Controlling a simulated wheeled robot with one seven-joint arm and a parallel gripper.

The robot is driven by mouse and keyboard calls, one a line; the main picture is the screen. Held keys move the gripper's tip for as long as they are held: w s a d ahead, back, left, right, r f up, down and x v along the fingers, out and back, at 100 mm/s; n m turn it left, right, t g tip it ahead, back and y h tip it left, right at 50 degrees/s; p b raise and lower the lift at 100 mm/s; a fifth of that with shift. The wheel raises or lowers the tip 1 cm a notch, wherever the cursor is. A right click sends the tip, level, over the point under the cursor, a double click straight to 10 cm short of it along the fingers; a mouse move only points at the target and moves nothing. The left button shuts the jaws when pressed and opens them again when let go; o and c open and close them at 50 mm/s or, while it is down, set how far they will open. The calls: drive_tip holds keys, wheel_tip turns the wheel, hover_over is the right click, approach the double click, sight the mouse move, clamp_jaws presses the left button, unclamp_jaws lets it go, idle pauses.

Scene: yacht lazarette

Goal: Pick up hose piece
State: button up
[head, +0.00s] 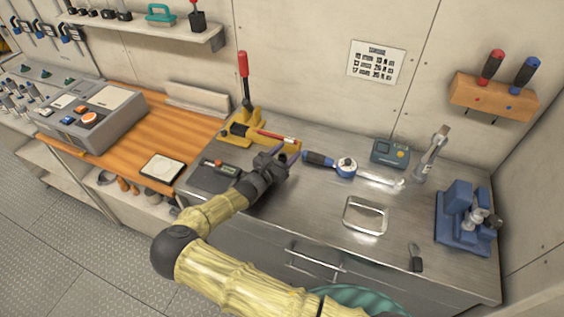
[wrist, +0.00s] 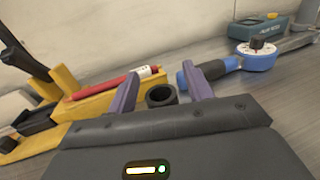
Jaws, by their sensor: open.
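The hose piece (wrist: 162,95) is a short black tube with its open end showing in the wrist view. It lies on the metal bench between and just beyond the two purple fingers of my gripper (wrist: 161,80). The fingers are spread, with one on each side of it in the picture; I cannot tell whether either touches it. In the head view, my gripper (head: 287,153) is low over the bench, and I cannot make out the hose piece there.
A yellow tool (head: 243,131) with a red lever stands left of my gripper, a red marker (wrist: 103,86) on it. A blue-handled torque wrench (head: 346,167) lies close on the right. A grey device (head: 213,176) is near the left. A metal tray (head: 365,230) sits front right.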

idle(0.3)
drive_tip(key=c, duration=1)
drive_tip(key=shift+c, duration=0.2)
wheel_tip(320, 180, up, 10)
drive_tip(key=b, duration=0.2)
drive_tip(key=shift+d, duration=0.15)
